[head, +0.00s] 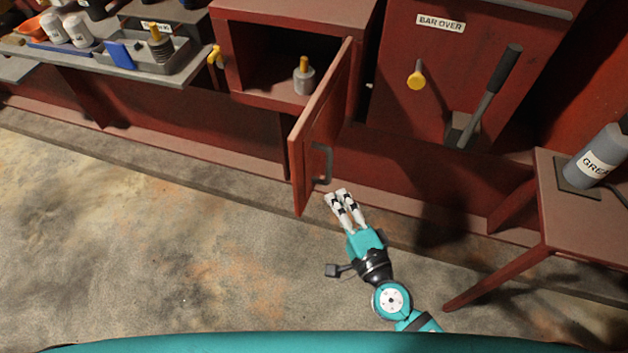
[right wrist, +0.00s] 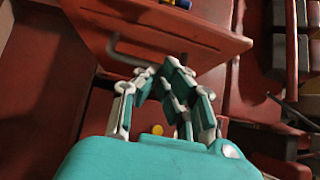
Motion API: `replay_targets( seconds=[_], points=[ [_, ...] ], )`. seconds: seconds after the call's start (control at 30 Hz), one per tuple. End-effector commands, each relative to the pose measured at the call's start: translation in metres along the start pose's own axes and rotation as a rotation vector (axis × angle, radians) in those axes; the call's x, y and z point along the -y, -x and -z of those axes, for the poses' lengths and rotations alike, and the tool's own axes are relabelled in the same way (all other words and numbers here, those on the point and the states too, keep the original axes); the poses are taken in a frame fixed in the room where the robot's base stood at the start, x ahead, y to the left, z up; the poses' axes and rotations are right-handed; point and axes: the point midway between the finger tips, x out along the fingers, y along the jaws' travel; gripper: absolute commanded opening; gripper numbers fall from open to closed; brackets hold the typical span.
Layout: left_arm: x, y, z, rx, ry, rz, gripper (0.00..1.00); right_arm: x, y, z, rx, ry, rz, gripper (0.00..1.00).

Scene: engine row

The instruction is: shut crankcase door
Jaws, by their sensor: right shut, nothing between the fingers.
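The crankcase door (head: 321,124) is a red panel hinged at the right side of a red box-shaped opening (head: 262,62). It stands wide open, swung out toward me, with a dark grey bar handle (head: 322,163) on its right face. A grey cylinder with a yellow top (head: 304,76) stands inside the opening. My right gripper (head: 340,194) is shut and empty, just below the door's handle and right of its free edge. The right wrist view shows the door (right wrist: 165,35) and handle (right wrist: 135,58) ahead of the fingers (right wrist: 168,68); contact cannot be told. My left gripper is not in view.
A bench with a grey tray (head: 150,52) and bottles stands at the upper left. A yellow knob (head: 415,80) and a lever (head: 490,95) are on the red panel at right. A small red table (head: 590,215) with a grey bottle (head: 600,155) stands far right. Floor at left is clear.

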Motion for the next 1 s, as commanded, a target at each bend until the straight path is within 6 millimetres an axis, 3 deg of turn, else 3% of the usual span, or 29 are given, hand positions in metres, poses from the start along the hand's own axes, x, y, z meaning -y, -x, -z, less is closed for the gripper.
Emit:
replay_targets(
  seconds=[0.17, 0.4, 1.0],
  points=[
    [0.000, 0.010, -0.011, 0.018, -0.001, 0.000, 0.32, 0.003, -0.037, -0.002, 0.001, -0.001, 0.002, 0.00],
    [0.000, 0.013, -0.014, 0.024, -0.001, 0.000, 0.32, 0.000, -0.056, -0.025, 0.001, 0.000, 0.000, 0.00],
    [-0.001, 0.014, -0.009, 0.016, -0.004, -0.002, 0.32, 0.000, -0.059, -0.030, -0.011, 0.000, -0.001, 0.00]
  ],
)
